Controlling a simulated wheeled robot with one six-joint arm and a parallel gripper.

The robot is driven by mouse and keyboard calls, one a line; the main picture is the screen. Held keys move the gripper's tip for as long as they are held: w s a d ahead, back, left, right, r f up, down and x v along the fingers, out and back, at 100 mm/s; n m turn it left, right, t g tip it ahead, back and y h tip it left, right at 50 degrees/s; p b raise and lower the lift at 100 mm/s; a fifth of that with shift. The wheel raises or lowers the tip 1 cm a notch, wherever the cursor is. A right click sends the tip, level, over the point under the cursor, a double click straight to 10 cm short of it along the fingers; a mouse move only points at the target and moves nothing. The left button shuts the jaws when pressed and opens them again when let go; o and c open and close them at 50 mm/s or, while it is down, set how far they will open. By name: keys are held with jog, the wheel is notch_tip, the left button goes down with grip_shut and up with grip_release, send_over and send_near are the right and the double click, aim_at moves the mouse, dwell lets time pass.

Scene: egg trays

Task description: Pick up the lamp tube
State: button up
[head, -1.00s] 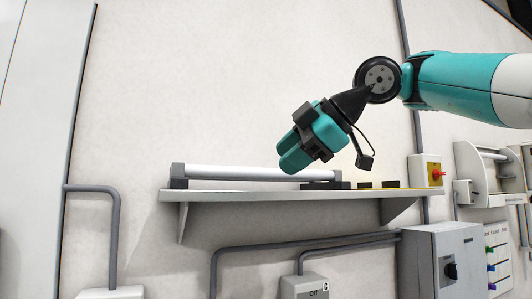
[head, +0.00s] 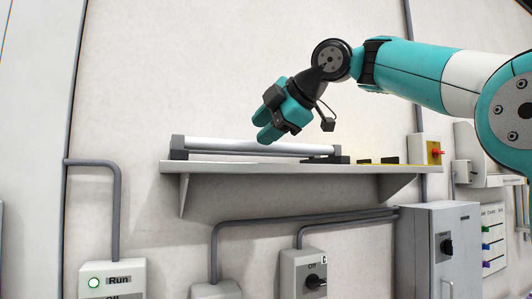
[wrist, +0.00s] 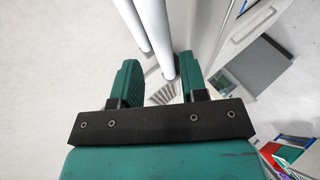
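The lamp tube (head: 225,144) is a long pale cylinder lying along the wall shelf, with a grey end piece at its left. My gripper (head: 268,135) is at the tube's right half, angled down and left, with its fingertips close to it. In the wrist view, my gripper (wrist: 158,72) is open, with a gap between its two green fingers. Two pale parallel cylinders show there; the right one (wrist: 155,40) runs down toward the gap. I cannot tell whether the fingers touch the tube.
The shelf (head: 270,167) juts from a pale wall and carries several small black blocks at its right. A switch box with a red knob (head: 433,152) is beyond its right end. Grey conduits and control boxes (head: 440,250) are below. The wall space above the shelf's left is clear.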

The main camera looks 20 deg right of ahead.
aim_at(247, 142)
jog(key=x, duration=0.4)
jog(key=shift+a+p, duration=0.25)
jog(key=shift+p, duration=0.1)
jog(key=shift+w+a+f, duration=0.1)
jog(key=shift+w+f, duration=0.25)
jog(key=shift+w, duration=0.1)
jog(key=c, duration=0.5)
jog(key=shift+r, duration=0.15)
